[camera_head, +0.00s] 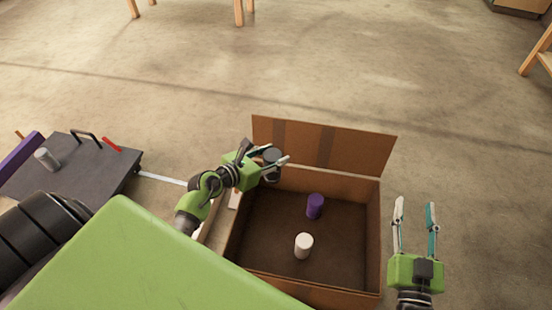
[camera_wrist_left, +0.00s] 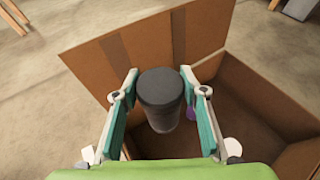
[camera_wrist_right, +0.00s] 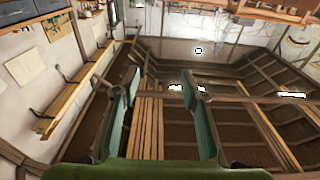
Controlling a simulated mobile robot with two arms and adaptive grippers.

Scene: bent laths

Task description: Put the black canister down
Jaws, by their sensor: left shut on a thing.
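My left gripper (camera_head: 268,159) is shut on the black canister (camera_head: 272,156), above the back left part of an open cardboard box (camera_head: 375,230). In the left wrist view the canister (camera_wrist_left: 160,95) stands between the two teal-padded fingers, its dark lid toward the camera. The box floor shows below and beyond it. My right gripper (camera_head: 415,215) is open and empty, to the right of the box. The right wrist view shows nothing between its fingers (camera_wrist_right: 165,90).
A purple canister (camera_head: 315,206) and a white canister (camera_head: 303,245) stand inside the box. The box's back flap (camera_head: 325,145) is raised. At left a dark cart top (camera_head: 75,170) carries a grey cylinder (camera_head: 46,158). Much of the floor beyond the box is clear.

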